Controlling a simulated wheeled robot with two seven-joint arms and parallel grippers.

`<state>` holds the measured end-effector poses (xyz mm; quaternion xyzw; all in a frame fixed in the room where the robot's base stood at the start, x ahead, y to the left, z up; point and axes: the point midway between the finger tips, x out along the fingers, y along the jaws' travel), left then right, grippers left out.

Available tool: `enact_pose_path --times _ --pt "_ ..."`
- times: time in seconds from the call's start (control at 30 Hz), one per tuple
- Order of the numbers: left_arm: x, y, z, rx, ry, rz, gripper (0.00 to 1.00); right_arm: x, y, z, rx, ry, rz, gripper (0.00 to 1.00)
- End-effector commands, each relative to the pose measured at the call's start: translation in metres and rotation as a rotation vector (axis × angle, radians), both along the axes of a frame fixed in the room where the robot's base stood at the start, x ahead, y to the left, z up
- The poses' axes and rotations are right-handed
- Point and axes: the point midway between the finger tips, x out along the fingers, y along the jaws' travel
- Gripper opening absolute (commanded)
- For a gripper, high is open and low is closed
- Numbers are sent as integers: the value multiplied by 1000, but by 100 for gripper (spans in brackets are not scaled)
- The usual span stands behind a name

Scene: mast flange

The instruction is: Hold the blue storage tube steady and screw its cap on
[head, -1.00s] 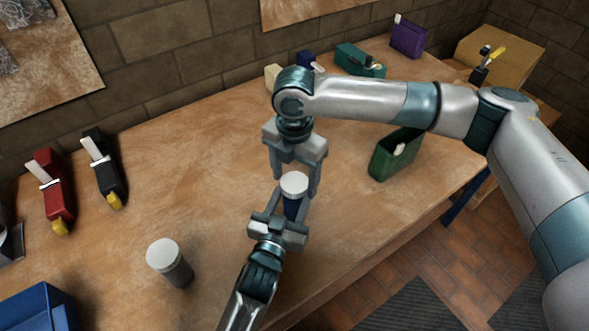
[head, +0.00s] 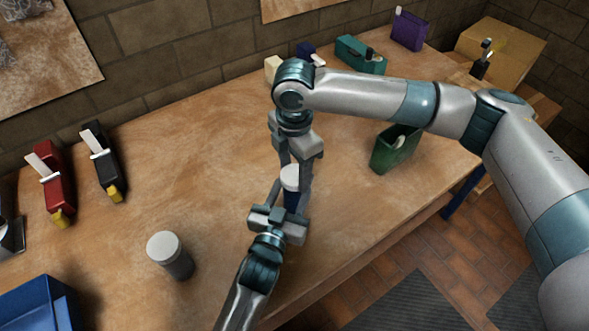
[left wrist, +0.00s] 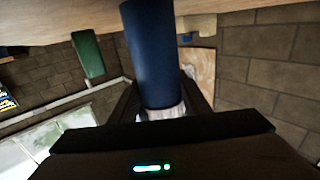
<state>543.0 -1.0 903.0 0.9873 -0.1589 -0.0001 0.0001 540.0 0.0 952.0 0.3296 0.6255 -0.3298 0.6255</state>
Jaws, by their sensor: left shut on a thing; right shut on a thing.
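The blue storage tube (head: 291,200) stands about upright, with its white cap (head: 290,177) at its top end. My left gripper (head: 288,204) is shut on the tube from the near side. My right gripper (head: 294,176) comes from above and is shut on the cap. In the left wrist view the tube (left wrist: 152,50) fills the upper middle, and the white cap (left wrist: 162,113) shows at its lower end in the picture, partly hidden by a dark bar. I cannot tell how far the cap is threaded.
A grey cylinder with a white top (head: 169,256) stands on the wooden bench (head: 220,160), left of my left arm. A green open container (head: 396,150) is to the right. Red (head: 52,185) and black (head: 102,165) holders and a blue bin (head: 38,303) are at left.

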Motion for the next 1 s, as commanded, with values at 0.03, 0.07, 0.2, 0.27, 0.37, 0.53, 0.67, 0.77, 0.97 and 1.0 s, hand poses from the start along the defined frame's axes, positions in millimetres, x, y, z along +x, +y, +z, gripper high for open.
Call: enact_pose_path --times 0.03,0.07,0.2,0.27,0.37,0.53,0.67,0.77,0.97,1.0 --pt "0 0 0 0 0 0 0 0 1 0 2 2 -74 23" --pt "0 0 0 0 0 0 0 -1 0 0 2 2 -123 23" --pt "0 0 0 0 0 0 0 0 0 -1 1 2 -346 23" --pt "0 0 0 0 0 0 0 -1 0 -1 0 3 -442 23" --pt "0 0 0 0 0 0 0 0 1 -1 0 3 -602 23" --pt "0 0 0 0 0 0 0 0 1 -1 0 3 -864 23" --pt "0 0 0 0 0 0 0 0 1 0 1 0 -889 23" --pt "0 0 0 0 0 0 0 0 0 0 1 0 -887 62" --pt "0 0 0 0 0 0 0 0 0 0 1 0 -886 69" --pt "0 0 0 0 0 0 0 0 0 0 1 0 -886 69"
